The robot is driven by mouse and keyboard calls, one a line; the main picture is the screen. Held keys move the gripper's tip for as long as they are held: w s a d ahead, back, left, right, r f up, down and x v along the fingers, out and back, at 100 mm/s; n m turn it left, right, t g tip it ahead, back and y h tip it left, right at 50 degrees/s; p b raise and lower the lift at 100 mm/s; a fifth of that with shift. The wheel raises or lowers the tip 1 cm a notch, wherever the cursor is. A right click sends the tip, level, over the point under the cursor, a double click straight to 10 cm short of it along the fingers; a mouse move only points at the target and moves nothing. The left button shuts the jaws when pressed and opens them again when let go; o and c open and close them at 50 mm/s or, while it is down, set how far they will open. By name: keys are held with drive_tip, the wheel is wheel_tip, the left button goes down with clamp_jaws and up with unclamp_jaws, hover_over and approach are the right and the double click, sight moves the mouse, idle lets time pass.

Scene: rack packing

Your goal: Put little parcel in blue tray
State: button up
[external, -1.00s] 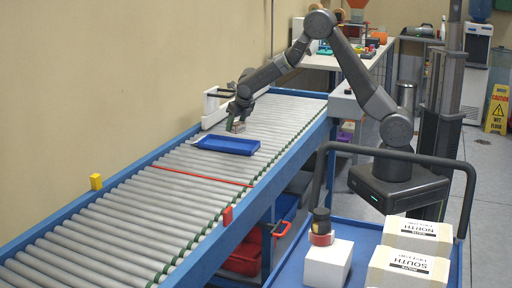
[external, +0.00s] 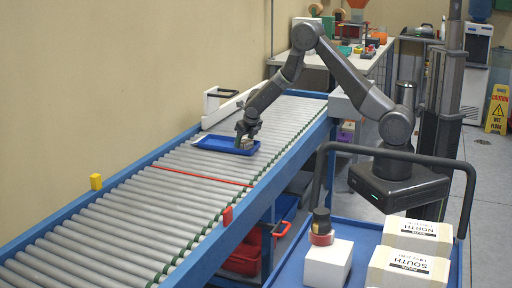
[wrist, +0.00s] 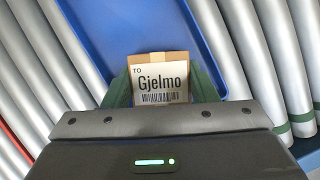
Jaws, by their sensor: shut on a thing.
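The little parcel (wrist: 160,84) is a small brown box with a white label reading "TO Gjelmo" and a barcode. My gripper (wrist: 161,90) is shut on it, with a green finger on each side in the wrist view. The blue tray (wrist: 90,22) lies on the roller conveyor beneath and beyond the parcel. In the external view my gripper (external: 247,136) is at the right end of the blue tray (external: 212,142), with the parcel (external: 247,143) low over that end. I cannot tell whether the parcel touches the tray floor.
The roller conveyor (external: 120,205) has a red line across it and blue side rails. A white frame (external: 215,104) stands behind the tray. White boxes (external: 417,236) rest on a blue cart at the front right.

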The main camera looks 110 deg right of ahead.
drive_tip(key=shift+f, duration=0.1)
drive_tip(key=shift+f, duration=0.15)
drive_tip(key=o, duration=1)
drive_tip(key=v, duration=1.2)
drive_tip(key=shift+s+a, duration=0.1)
